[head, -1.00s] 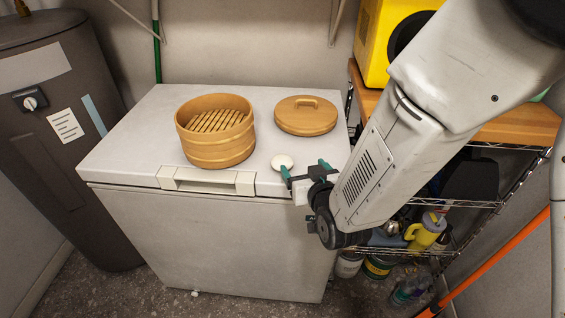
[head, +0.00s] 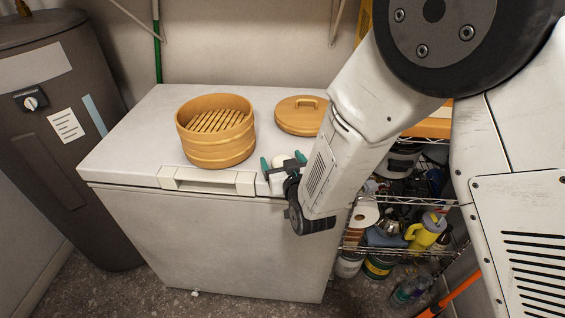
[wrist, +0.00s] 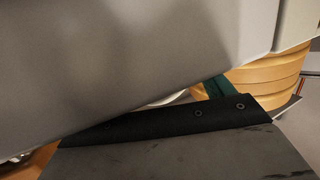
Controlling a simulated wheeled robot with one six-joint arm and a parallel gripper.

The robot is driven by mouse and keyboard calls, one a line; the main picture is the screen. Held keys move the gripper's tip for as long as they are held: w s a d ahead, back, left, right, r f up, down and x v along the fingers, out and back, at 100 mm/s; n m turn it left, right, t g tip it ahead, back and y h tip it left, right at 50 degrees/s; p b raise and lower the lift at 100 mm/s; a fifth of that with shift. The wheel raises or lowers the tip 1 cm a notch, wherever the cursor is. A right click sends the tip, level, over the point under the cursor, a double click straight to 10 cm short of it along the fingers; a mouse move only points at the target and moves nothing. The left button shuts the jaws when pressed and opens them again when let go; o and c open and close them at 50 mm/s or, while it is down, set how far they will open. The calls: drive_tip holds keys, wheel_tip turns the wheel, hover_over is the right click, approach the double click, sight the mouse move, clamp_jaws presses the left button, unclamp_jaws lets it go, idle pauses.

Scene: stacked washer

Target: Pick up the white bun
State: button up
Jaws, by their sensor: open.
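The white bun (head: 279,158) lies on the white chest lid near its front edge, partly hidden by my gripper. My gripper (head: 283,161) is open in the head view, with one green fingertip on each side of the bun. I cannot tell whether the fingers touch it. In the wrist view, my own arm and gripper parts cover most of the picture. One green finger (wrist: 216,88) shows there, and a pale sliver beside it may be the bun.
A round wooden steamer basket (head: 216,132) stands left of my gripper on the chest (head: 135,140). Its wooden lid (head: 300,115) lies behind, close to my arm. A wire shelf (head: 405,235) with several items stands to the right.

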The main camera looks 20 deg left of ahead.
drive_tip(key=c, duration=1.1)
drive_tip(key=shift+o, duration=0.2)
drive_tip(key=shift+r, duration=0.15)
